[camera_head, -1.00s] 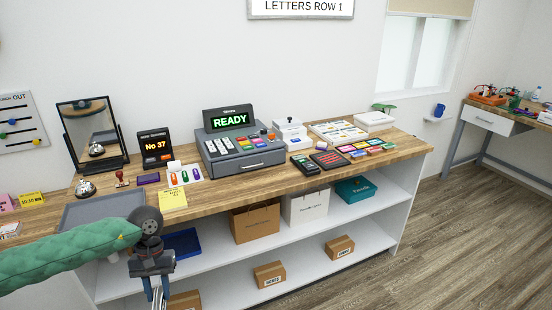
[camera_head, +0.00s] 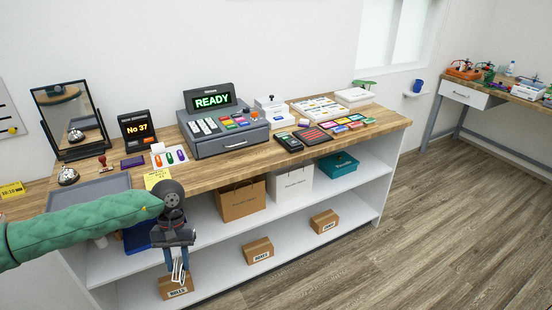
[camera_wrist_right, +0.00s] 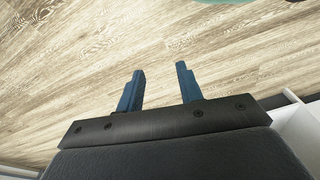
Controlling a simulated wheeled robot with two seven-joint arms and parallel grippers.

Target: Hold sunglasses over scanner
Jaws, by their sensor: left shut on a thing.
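My left gripper (camera_head: 179,264) hangs fingers down in front of the counter, over the shelves. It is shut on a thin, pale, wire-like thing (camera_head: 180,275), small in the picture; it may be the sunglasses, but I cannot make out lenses. A flat black pad with a red face (camera_head: 311,137) lies on the counter right of the register and looks like the scanner. My left gripper is well to the left of this pad and lower in the picture. My right gripper (camera_wrist_right: 160,82) shows in the right wrist view, open and empty, with floor beyond its blue fingers.
The wooden counter (camera_head: 232,168) carries a register (camera_head: 222,130), a card terminal (camera_head: 289,143), a mirror (camera_head: 72,120), a bell (camera_head: 68,176) and a grey tray (camera_head: 88,190). Bags and boxes stand on the white shelves (camera_head: 220,268) below. The floor (camera_head: 420,220) at right is clear.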

